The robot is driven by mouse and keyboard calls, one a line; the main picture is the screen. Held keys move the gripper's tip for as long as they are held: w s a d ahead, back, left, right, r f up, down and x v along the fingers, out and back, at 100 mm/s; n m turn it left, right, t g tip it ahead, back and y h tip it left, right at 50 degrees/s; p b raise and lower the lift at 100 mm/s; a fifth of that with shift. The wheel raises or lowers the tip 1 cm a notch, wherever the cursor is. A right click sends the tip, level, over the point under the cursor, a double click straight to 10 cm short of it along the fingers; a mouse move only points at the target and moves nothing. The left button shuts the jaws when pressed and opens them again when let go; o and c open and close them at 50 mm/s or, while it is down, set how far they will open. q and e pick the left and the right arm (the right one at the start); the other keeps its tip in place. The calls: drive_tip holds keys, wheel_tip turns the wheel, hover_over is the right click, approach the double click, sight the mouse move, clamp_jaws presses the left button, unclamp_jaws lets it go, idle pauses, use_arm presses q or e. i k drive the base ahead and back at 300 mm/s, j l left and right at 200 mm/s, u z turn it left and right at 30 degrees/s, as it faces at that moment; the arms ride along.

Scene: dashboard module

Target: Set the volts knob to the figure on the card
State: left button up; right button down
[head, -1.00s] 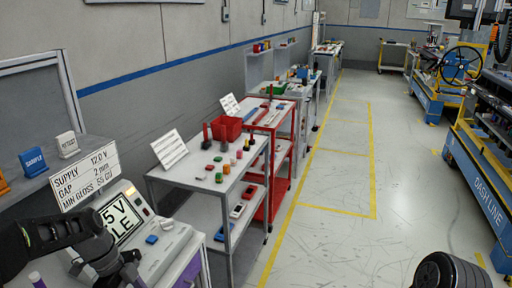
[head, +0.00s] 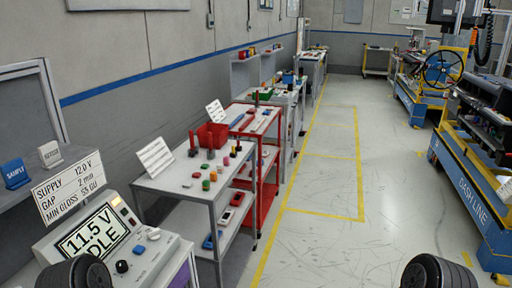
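The white card (head: 68,189) stands behind the tester at the left and reads SUPPLY 12.0 V, GAP 2 mm, MIN GLOSS 55 GU. The grey tester's screen (head: 92,234) reads 11.5 V, with a second line partly hidden that looks like IDLE. A black round knob (head: 122,266) sits on the panel below the screen; its label is too small to read. Dark rounded parts of my arms show at the bottom left and bottom right. Neither gripper's fingers are in view.
A blue button (head: 139,250) and a white part (head: 154,234) are on the tester's panel. A blue SAMPLE block (head: 15,174) and a white block (head: 50,154) stand on the shelf behind. A grey cart (head: 187,186) stands to the right. The floor aisle is clear.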

sight(122, 267)
drive_tip(key=u, duration=1.1)
drive_tip(key=z, duration=0.25)
